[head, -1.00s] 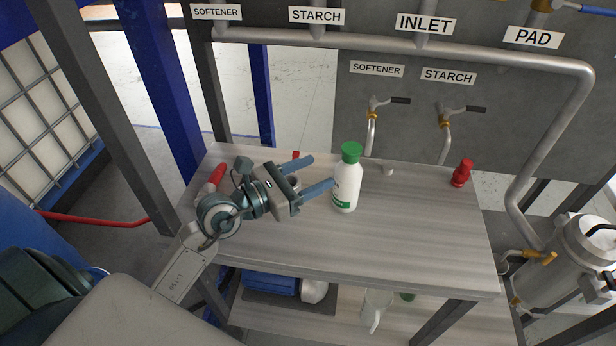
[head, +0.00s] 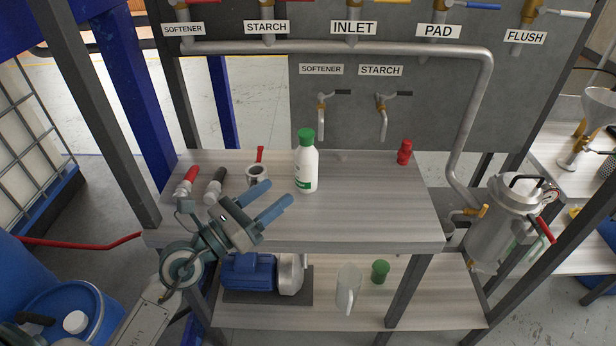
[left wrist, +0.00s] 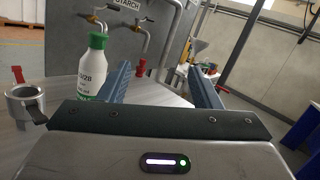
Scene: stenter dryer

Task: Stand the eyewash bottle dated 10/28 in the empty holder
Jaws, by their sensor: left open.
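The eyewash bottle (head: 306,170) is white with a green cap and stands upright on the upper shelf of the bench. In the left wrist view the bottle (left wrist: 91,70) has a label whose date seems to end in "/28"; it stands just left of the left finger. My left gripper (head: 279,193) is open and empty, in front of and to the left of the bottle, apart from it. Its two fingers also show in the left wrist view (left wrist: 158,85). My right gripper is out of view.
The upper shelf (head: 370,210) is clear to the bottle's right. A red bottle-like object (head: 404,152) stands at the back right. A blue pump (head: 250,272), clear jug (head: 347,287) and green object (head: 380,271) are below.

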